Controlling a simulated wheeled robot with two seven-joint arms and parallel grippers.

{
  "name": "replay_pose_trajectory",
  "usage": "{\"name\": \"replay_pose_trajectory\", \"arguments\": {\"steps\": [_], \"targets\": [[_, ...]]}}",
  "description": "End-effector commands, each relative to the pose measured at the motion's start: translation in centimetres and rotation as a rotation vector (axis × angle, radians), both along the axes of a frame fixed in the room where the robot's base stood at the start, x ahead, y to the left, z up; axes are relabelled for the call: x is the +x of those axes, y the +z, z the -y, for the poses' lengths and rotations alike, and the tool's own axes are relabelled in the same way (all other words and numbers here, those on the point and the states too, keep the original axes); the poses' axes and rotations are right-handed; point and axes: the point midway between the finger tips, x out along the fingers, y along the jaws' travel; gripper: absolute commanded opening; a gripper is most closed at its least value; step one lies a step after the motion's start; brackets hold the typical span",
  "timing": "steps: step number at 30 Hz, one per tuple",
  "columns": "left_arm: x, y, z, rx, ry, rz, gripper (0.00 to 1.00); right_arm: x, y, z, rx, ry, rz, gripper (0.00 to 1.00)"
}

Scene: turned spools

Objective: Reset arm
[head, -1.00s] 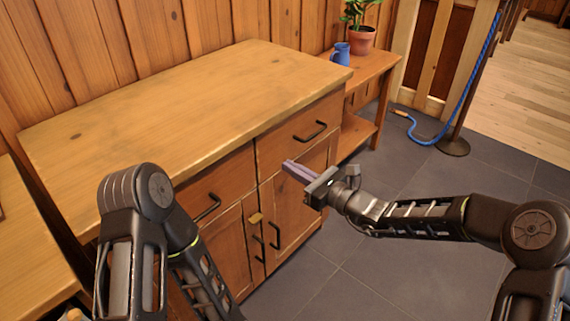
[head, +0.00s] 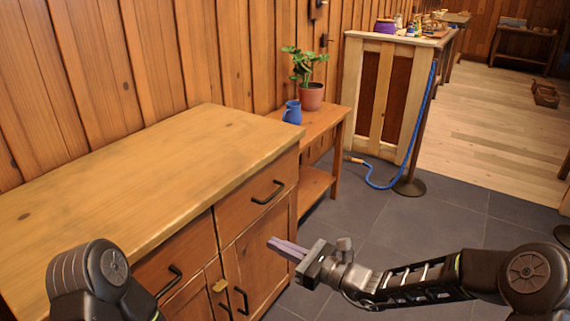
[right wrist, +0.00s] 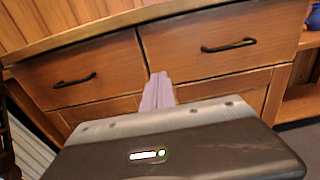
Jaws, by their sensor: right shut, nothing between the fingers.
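My right gripper (head: 288,249) is shut and empty, its purple-grey fingers together. It is held in the air in front of the wooden cabinet (head: 150,165), pointing left toward the drawer fronts. In the right wrist view the shut fingers (right wrist: 157,92) point at the cabinet, near the gap between its two drawers. Both drawers look shut. My left arm shows at the lower left of the head view, but its gripper is out of view.
A small side table (head: 322,122) holds a blue mug (head: 292,112) and a potted plant (head: 311,95). A post with a blue rope (head: 384,186) stands on the dark tiled floor farther right. The cabinet top is bare. Open floor lies right of the cabinet.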

Motion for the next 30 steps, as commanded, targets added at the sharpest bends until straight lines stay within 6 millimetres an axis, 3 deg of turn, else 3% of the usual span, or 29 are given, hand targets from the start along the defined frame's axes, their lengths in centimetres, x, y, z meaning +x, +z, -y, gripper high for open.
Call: {"name": "replay_pose_trajectory", "arguments": {"steps": [5,8,11,14,18,19,24,30], "targets": [[0.0,0.0,0.0,0.0,0.0,0.0,0.85,-1.0,-2.7,-0.4,-0.126,0.04,-0.003,0.0],[0.0,0.0,0.0,0.0,0.0,0.0,0.85,-3.5,-6.5,-0.7,-0.28,0.123,0.002,0.0],[0.0,0.0,0.0,0.0,0.0,0.0,0.85,-7.2,-11.7,-0.3,-0.487,0.243,0.021,0.0],[0.0,0.0,0.0,0.0,0.0,0.0,0.85,-11.9,-17.8,1.5,-0.729,0.398,0.069,0.0],[0.0,0.0,0.0,0.0,0.0,0.0,0.85,-18.7,-25.7,6.1,-1.095,0.668,0.235,0.0],[0.0,0.0,0.0,0.0,0.0,0.0,0.85,-19.8,-26.9,7.0,-1.16,0.722,0.286,0.0],[0.0,0.0,0.0,0.0,0.0,0.0,0.85,-23.8,-30.8,10.4,-1.399,0.954,0.589,0.0],[0.0,0.0,0.0,0.0,0.0,0.0,0.85,-28.1,-32.2,10.7,-1.46,1.137,0.929,0.0]]}}
